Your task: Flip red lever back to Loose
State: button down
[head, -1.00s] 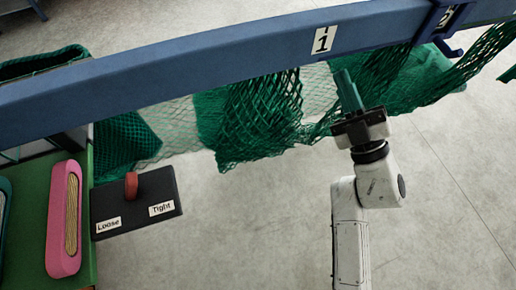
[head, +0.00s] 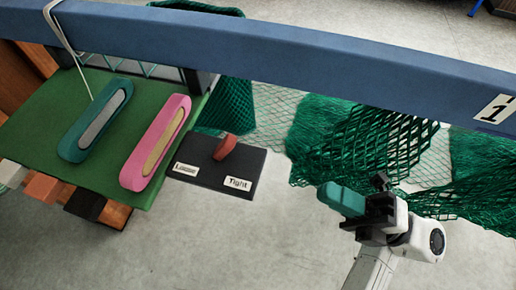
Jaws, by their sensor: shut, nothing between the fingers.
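The red lever (head: 225,147) stands on a dark plate (head: 210,185) beside the green table, left of centre. The plate has a white Loose label (head: 186,169) on its left and a Tight label (head: 238,183) on its right. The lever rises near the middle of the plate's far part; I cannot tell clearly which label it is set to. My gripper (head: 338,198) has teal fingers, shut with nothing between them. It is to the right of the plate, apart from the lever, with its fingers pointing left towards it.
A blue beam (head: 300,52) with a label 1 crosses above the scene. Green nets (head: 370,140) hang behind my gripper. Bare floor shows between plate and gripper.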

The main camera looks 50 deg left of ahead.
aim_at(257, 165)
jog(key=p+x, duration=0.5)
jog(key=x, duration=0.9)
jog(key=shift+w+a, duration=0.1)
jog(key=shift+r+t, duration=0.15)
jog(key=shift+t, duration=0.15)
